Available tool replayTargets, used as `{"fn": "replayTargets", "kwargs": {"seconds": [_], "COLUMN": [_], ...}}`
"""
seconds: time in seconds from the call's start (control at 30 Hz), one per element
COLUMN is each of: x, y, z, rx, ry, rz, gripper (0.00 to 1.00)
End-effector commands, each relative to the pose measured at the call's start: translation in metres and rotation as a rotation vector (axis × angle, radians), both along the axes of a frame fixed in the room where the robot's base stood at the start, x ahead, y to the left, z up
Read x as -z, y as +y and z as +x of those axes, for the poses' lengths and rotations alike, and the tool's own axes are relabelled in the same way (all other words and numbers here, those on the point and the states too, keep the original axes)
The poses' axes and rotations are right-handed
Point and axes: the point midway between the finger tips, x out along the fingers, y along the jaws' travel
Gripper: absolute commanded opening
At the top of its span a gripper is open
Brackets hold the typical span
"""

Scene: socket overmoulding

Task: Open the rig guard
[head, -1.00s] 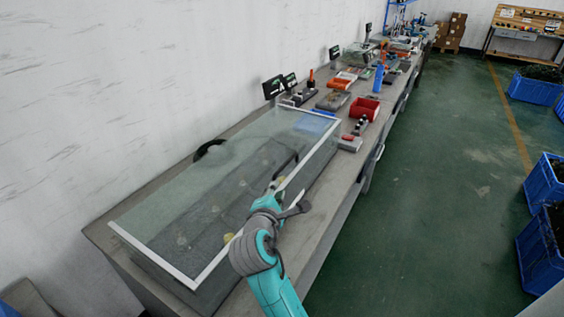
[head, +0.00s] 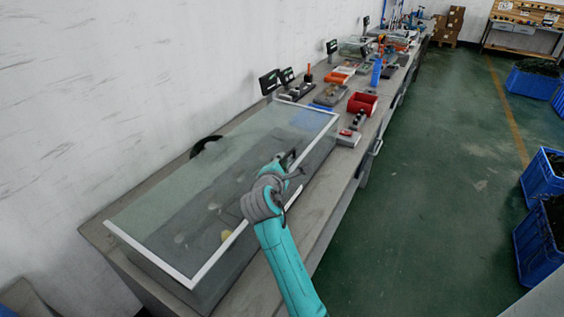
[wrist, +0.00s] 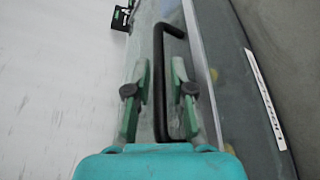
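The rig guard (head: 165,185) is a long clear box with a white-edged top on the grey bench; its top lies flat. A black bar handle (wrist: 158,100) shows in the wrist view, running lengthwise between my fingers. My gripper (wrist: 161,65) is open, with one green finger on each side of the bar and a visible gap on the left. I cannot tell whether the right finger touches it. In the head view my gripper (head: 287,160) is over the guard's front edge, and my wrist hides part of that edge.
A black curved part (head: 206,146) stands at the guard's back edge. Beyond the guard are a red bin (head: 362,103), a blue bottle (head: 376,74) and small dark displays (head: 270,82). The wall is close behind the bench. Open green floor (head: 440,200) lies to the right.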

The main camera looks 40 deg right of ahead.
Motion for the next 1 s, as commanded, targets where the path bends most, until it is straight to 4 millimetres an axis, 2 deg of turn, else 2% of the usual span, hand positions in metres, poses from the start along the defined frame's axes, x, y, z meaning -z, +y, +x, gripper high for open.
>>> {"fn": "replayTargets", "kwargs": {"seconds": [0.37,0.4,0.47,0.83,1.0], "x": [0.001,0.001,0.001,0.000,-0.009], "y": [-0.004,-0.004,-0.004,-0.004,-0.004], "z": [0.003,0.003,0.003,0.005,0.017], "rx": [-0.001,0.000,0.000,0.000,-0.001], "ry": [0.000,0.000,0.000,0.004,0.025], "rz": [0.001,0.000,0.000,-0.001,-0.012], "gripper": [0.23,0.13,0.00,0.00,0.00]}}
